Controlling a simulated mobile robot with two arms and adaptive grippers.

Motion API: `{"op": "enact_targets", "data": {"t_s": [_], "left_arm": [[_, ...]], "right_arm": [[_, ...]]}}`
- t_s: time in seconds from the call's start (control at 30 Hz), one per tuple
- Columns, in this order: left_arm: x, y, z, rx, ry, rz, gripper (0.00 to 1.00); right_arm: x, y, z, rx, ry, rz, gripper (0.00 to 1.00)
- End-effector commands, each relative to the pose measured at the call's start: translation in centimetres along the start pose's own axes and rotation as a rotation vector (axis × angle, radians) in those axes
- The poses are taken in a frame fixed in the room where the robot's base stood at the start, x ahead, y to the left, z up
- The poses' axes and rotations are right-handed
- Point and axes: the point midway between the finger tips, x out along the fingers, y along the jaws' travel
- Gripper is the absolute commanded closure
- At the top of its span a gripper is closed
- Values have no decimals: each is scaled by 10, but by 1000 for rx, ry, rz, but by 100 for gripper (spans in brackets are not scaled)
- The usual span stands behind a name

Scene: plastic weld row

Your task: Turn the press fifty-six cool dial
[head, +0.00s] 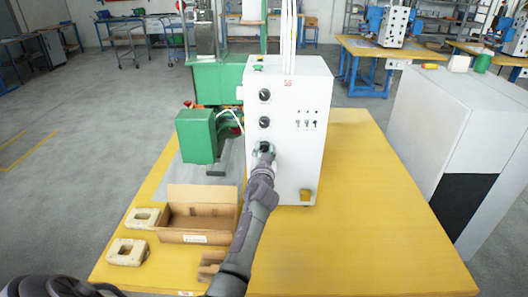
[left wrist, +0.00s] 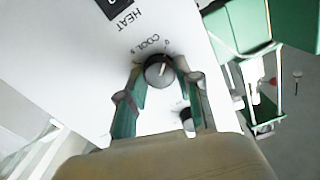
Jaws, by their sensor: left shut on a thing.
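The white press box (head: 302,140), marked 56, stands on a yellow table. Its front has a column of black dials, with an upper dial (head: 264,95) and a middle dial (head: 264,122). My left gripper (head: 264,150) is at the lowest dial (head: 264,146), which it partly hides in the head view. In the left wrist view this dial (left wrist: 158,70), beside the lettering COOL, sits between the green fingertips of my left gripper (left wrist: 159,72), shut on it. A white line marks the dial's face. My right gripper is not in view.
Green press parts (head: 196,136) stand left of the box. An open cardboard box (head: 197,237) and two pale blocks (head: 127,252) lie on the table (head: 350,230), front left. Its right side is clear. A white cabinet (head: 425,125) stands at the right.

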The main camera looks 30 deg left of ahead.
Motion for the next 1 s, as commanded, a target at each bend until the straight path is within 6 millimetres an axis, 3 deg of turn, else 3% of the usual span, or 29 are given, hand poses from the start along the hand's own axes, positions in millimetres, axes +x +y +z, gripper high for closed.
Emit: {"op": "enact_targets", "data": {"t_s": [1.0], "left_arm": [[0, 0, 1, 898, -2, 1, 100]], "right_arm": [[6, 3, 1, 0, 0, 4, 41]]}}
